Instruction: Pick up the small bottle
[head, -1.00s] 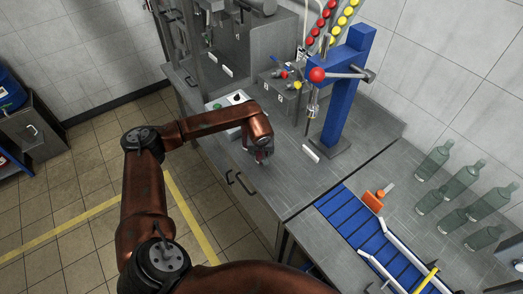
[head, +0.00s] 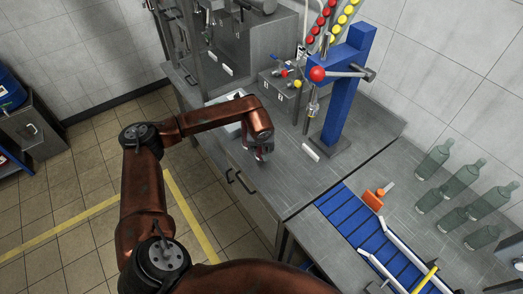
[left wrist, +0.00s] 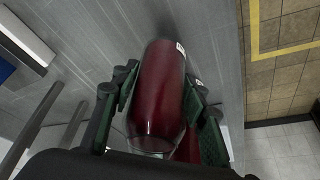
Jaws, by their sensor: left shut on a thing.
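The small bottle (left wrist: 160,90) is dark red and glassy, and fills the middle of the left wrist view. My left gripper (left wrist: 160,98) is shut on it, with a green-padded finger pressed on each side. In the head view my left gripper (head: 262,155) hangs at the end of the copper arm, over the front part of the steel counter. There the bottle is too small and covered to make out clearly. My right gripper is not in view.
A blue press (head: 345,95) with a red-knobbed lever stands behind the gripper. A white tray (head: 222,101) is partly behind my arm. To the right are a blue conveyor (head: 355,228), an orange item (head: 373,200) and several grey-green bottles (head: 433,162).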

